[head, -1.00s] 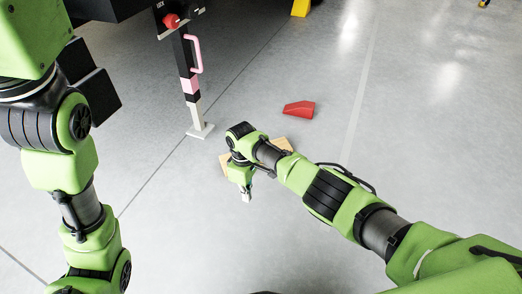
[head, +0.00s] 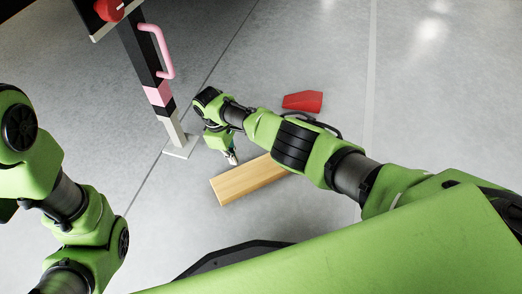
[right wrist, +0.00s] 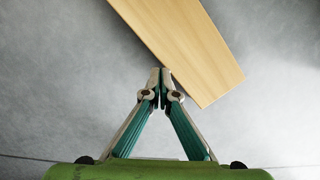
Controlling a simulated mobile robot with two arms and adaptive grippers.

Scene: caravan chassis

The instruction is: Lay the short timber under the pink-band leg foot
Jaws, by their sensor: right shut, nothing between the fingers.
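The short timber (head: 240,182), a pale wooden block, lies flat on the grey floor, partly hidden behind my right arm. It also shows in the right wrist view (right wrist: 190,45), just ahead of the fingertips. My right gripper (head: 232,159) points down between the foot and the timber. In the right wrist view my right gripper (right wrist: 160,72) is shut and empty, its tips by the timber's long edge. My left gripper is out of view.
A red wedge (head: 303,101) lies on the floor beyond my right arm.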

